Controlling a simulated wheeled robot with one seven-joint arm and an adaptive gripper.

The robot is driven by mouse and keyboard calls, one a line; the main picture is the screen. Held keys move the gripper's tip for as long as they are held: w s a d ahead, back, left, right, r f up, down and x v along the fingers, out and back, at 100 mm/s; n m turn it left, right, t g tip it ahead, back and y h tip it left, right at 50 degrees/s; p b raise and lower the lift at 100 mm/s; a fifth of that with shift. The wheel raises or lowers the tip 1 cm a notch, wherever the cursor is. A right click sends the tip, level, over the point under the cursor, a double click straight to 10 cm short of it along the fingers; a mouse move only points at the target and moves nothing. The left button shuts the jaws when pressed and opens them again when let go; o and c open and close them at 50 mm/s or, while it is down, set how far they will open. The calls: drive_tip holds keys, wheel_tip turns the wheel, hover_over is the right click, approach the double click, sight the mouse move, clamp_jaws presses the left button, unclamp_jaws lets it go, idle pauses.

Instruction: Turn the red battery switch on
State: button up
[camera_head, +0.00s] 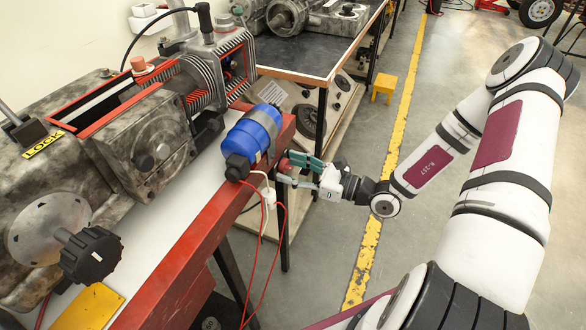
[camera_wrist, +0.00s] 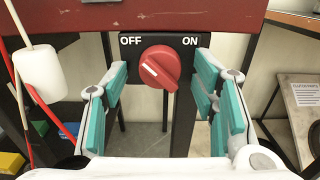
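The red battery switch (camera_wrist: 160,68) is a round knob on a black plate with OFF printed at upper left and ON at upper right. The white line on the knob points to the upper left, toward OFF. My gripper (camera_wrist: 161,74) is open, with teal pads left and right of the knob and a visible gap on each side. In the head view, my gripper (camera_head: 300,170) is at the beam end and the switch (camera_head: 284,164) is mostly hidden.
A blue cylinder (camera_head: 254,134) sits on the beam above the switch. Red and white wires with a white connector (camera_wrist: 41,79) hang left of my gripper. A dark-topped workbench (camera_head: 315,50) stands behind.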

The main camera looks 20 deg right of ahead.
drive_tip(key=c, duration=1)
drive_tip(key=shift+m+p, duration=0.3)
drive_tip(key=m+p, duration=0.2)
drive_tip(key=shift+r+m, duration=0.1)
drive_tip(key=shift+m, duration=0.2)
drive_tip(key=m+p, duration=0.3)
drive_tip(key=m, duration=0.2)
drive_tip(key=m+p, duration=0.1)
drive_tip(key=m, duration=0.4)
drive_tip(key=shift+s+m+p, duration=0.1)
drive_tip(key=shift+m+p, duration=0.35)
drive_tip(key=shift+m, duration=1.85)
